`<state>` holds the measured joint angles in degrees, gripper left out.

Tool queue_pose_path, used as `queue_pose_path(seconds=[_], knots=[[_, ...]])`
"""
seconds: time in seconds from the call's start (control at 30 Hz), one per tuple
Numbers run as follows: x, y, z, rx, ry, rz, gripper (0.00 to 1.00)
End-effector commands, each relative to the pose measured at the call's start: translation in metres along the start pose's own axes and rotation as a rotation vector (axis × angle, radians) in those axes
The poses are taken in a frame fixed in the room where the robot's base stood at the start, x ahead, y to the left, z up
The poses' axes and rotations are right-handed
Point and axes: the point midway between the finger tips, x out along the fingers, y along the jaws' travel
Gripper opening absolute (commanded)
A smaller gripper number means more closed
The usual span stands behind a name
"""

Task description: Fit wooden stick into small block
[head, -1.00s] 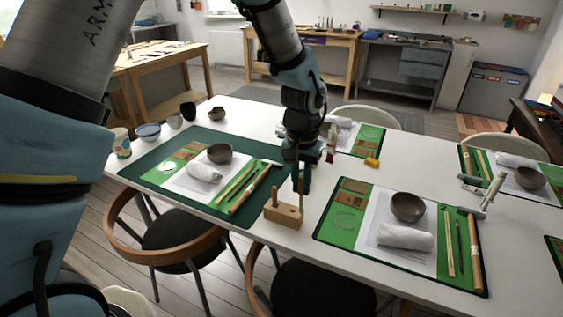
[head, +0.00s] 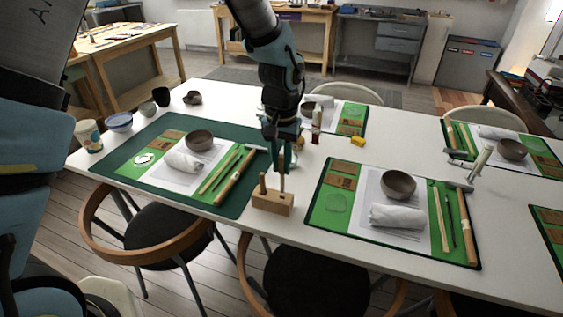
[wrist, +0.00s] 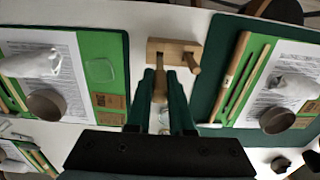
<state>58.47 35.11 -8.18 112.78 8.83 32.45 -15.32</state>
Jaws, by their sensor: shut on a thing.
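The small block (head: 272,203) is pale wood and lies on the white table near its front edge, between two place settings. A short wooden peg (head: 262,184) stands upright in its left part. My gripper (head: 281,163) is shut on a thin wooden stick (head: 282,183) held upright over the block's right part. The stick's lower end meets the block's top in the head view; I cannot tell whether it is in a hole. In the wrist view, the block (wrist: 168,47) and its peg (wrist: 193,63) show beyond the fingers, and the stick (wrist: 160,80) lies between them.
A dark green mat (head: 128,170) with bowl, cloth and tools lies left of the block. Another mat (head: 345,249) with a bowl (head: 398,184) and rolled cloth (head: 398,216) lies right. A yellow item (head: 358,141) and small bottles stand behind. Chairs stand along the front edge.

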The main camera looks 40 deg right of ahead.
Motion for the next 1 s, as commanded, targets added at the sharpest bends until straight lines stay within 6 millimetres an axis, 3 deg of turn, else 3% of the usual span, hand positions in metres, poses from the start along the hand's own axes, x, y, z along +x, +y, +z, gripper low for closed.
queue_pose_path(seconds=[1.0], knots=[[0.0077, 0.0000, 0.0008, 0.000, -0.001, 0.000, 0.00]])
